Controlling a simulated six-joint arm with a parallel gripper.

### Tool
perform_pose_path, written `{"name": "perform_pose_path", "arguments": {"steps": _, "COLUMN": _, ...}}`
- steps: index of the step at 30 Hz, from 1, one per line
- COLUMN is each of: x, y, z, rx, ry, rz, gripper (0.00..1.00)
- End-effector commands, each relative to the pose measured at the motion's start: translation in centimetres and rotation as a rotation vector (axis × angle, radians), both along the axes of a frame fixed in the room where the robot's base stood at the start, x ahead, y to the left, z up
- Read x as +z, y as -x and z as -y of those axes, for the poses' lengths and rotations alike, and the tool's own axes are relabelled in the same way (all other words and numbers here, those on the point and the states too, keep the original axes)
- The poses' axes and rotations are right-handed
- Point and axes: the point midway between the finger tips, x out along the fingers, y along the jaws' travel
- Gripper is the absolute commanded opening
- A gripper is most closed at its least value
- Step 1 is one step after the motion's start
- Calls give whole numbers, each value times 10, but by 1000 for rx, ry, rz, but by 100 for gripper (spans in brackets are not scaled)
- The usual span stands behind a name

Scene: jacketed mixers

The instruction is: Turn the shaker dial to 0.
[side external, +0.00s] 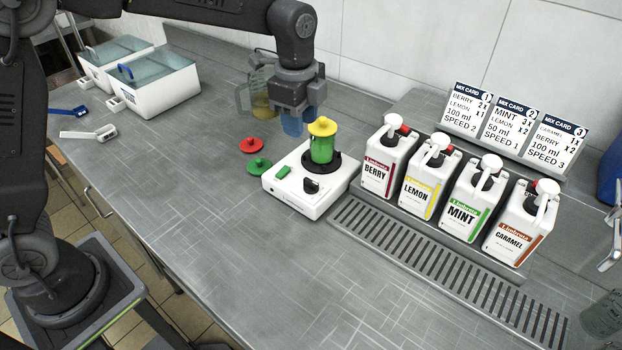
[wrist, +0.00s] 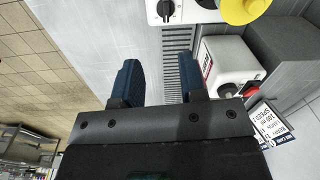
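The shaker (side external: 290,200) is a white box with a black dial (side external: 311,185) and a green button (side external: 283,172) on its front. A green cup (side external: 321,150) with a yellow lid (side external: 322,126) stands upright on its black holder. In the wrist view the dial (wrist: 165,8) and the yellow lid (wrist: 243,8) show at the top edge. The dial's setting is too small to read. My gripper (side external: 292,126) hangs above and behind the shaker, apart from the dial. In the wrist view its blue fingers (wrist: 160,85) are spread with nothing between them.
Red (side external: 252,145) and green (side external: 259,166) lids lie left of the shaker. A pitcher (side external: 260,95) stands behind, near my gripper. Several syrup bottles (side external: 390,155) stand close on the right, before the mix cards (side external: 512,125). The front counter is clear.

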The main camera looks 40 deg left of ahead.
Motion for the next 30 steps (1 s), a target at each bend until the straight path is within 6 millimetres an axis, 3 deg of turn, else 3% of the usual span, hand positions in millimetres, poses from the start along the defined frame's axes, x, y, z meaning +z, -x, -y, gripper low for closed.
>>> {"name": "perform_pose_path", "arguments": {"steps": 4, "x": -20, "y": -15, "z": 10, "rx": -112, "ry": -9, "rz": -35, "gripper": 38}}
{"name": "perform_pose_path", "arguments": {"steps": 11, "x": -38, "y": -17, "z": 12, "rx": -140, "ry": -12, "rz": -44, "gripper": 38}}
{"name": "perform_pose_path", "arguments": {"steps": 24, "x": -124, "y": -17, "z": 11, "rx": -137, "ry": -12, "rz": -45, "gripper": 38}}
{"name": "perform_pose_path", "arguments": {"steps": 30, "x": -151, "y": -17, "z": 11, "rx": -136, "ry": -13, "rz": -41, "gripper": 38}}
